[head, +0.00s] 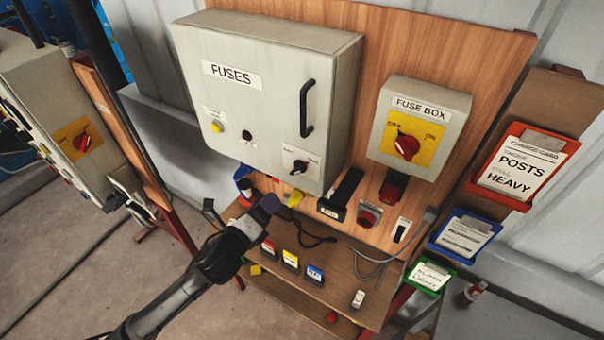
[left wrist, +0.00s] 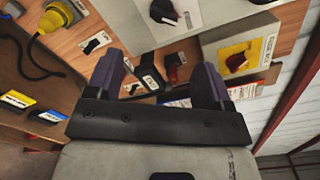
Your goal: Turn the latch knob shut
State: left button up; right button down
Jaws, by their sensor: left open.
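The latch knob (head: 299,167) is a small black knob on a white label plate at the lower right of the grey FUSES cabinet door (head: 240,110), below the black door handle (head: 306,108). In the left wrist view the knob (left wrist: 164,14) shows at the top, beyond the fingers. Which way its pointer faces is too small to tell. My left gripper (head: 240,208) is open and empty, below and left of the knob and apart from it. Its two dark purple fingers (left wrist: 160,76) are spread wide in the left wrist view. My right gripper is not in view.
The FUSE BOX (head: 450,110) with a red knob stands right of the cabinet. A shelf (head: 335,285) with coloured cards lies below. A yellow plug (head: 295,199), black switches and cables sit under the cabinet. Red, blue and green card holders hang at right.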

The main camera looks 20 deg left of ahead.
aim_at(295, 172)
pick_arm(q)
jog(key=w+d, duration=0.1)
jog(key=w, duration=0.2)
jog(key=w+d+m+p, duration=0.1)
jog(key=w, duration=0.3)
jog(key=w+d+m+p, duration=0.1)
jog(key=w, duration=0.3)
jog(key=shift+w+r, duration=0.15)
jog(key=shift+w, duration=0.1)
jog(key=shift+p+x, duration=0.3)
jog(key=shift+x, duration=0.7)
jog(key=c, duration=0.9)
